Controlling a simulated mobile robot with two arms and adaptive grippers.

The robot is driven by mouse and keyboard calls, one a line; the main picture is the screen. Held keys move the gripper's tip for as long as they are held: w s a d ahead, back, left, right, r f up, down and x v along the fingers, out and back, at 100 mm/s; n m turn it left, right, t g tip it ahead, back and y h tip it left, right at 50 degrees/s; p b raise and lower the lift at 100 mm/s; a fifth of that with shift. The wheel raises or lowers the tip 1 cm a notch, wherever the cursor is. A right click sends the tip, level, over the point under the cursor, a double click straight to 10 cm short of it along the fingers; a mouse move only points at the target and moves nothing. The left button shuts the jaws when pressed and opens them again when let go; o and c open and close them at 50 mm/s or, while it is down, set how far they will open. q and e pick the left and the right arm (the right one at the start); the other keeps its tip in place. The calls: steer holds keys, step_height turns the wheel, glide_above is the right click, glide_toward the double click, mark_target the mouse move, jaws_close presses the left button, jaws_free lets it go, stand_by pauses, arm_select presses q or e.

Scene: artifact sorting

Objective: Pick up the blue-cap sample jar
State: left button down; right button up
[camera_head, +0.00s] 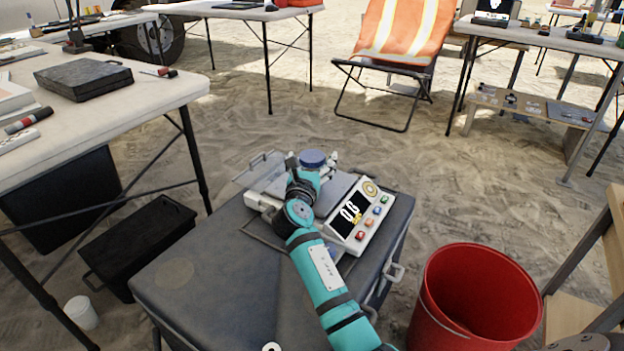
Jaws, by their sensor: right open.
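The blue-cap sample jar (312,158) is on or just above the pan of a white digital scale (356,215), in the middle of the view. Only its blue lid and a little of its clear side show. My right gripper (317,168) comes in from the front on a teal arm. Its fingers are open and lie to either side of the jar. The wrist hides the jar's lower part, so I cannot tell whether the fingers touch it. My left gripper is not in view.
The scale stands on a dark grey case (200,262). A red bucket (478,300) is at the right front. A white table (150,95) is at the left, with a black case (84,78) on it. An orange folding chair (405,30) stands behind on open sand.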

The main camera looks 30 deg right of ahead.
steer(key=shift+w+d, duration=0.2)
steer(key=shift+w, duration=0.05)
steer(key=shift+r, duration=0.1)
steer(key=shift+c, duration=0.4)
steer(key=c, duration=1.1)
steer(key=shift+c, duration=1.2)
